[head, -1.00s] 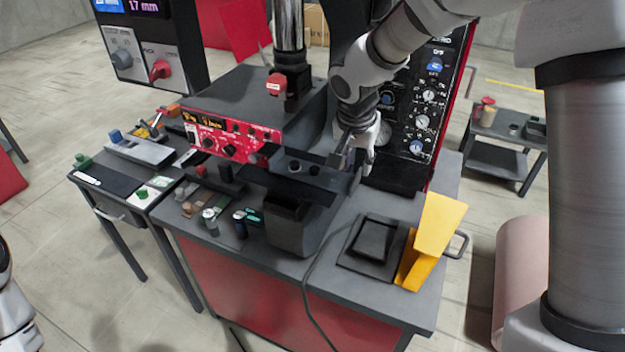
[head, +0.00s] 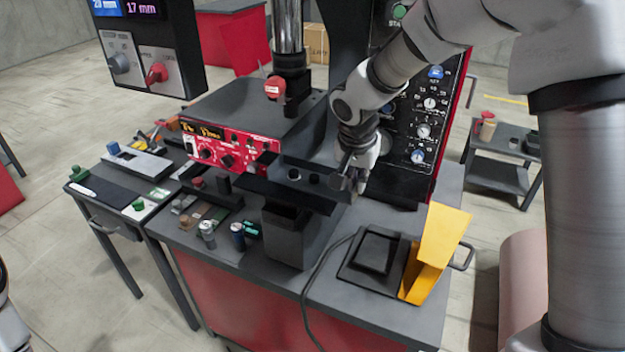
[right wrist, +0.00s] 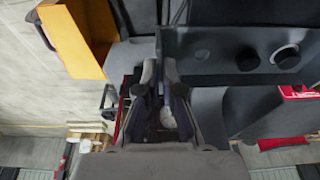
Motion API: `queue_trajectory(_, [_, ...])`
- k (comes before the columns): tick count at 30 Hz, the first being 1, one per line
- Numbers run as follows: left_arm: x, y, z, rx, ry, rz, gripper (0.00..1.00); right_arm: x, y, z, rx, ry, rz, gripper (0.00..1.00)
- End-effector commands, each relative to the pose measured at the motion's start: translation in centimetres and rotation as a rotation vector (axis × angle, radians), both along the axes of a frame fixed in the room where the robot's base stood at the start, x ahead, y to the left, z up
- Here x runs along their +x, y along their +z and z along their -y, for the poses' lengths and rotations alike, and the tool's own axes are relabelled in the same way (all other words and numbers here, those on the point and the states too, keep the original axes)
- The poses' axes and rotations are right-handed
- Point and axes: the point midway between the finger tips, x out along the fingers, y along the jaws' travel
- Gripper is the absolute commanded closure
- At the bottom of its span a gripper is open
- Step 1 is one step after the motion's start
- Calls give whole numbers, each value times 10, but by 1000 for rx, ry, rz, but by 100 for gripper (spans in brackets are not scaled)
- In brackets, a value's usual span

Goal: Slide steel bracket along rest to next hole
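The steel bracket (head: 304,181) is a long dark grey angle piece lying across the front of the press, above a dark bin. Two dark round parts show on it, and the right wrist view shows its flat face (right wrist: 222,52) with a round mark nearer the gripper. My right gripper (head: 349,184) is at the bracket's right end. In the right wrist view its fingertips (right wrist: 161,68) are close together at the bracket's end edge and look closed on it. The rest is dark and hard to separate from the bracket. My left gripper is out of view.
The press's red control panel (head: 225,148) is behind the bracket's left part. A dark open bin (head: 286,235) stands below. A black pedal-like box (head: 375,250) and a yellow guard (head: 440,245) are at the right. Small cans (head: 237,237) stand at the left.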

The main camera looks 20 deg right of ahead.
Motion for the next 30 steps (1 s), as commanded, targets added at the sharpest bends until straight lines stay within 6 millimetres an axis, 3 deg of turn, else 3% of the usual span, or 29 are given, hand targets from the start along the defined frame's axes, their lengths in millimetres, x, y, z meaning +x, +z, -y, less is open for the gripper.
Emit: queue_trajectory(30, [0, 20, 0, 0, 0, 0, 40, 26, 2, -21, -2, 1, 1, 100])
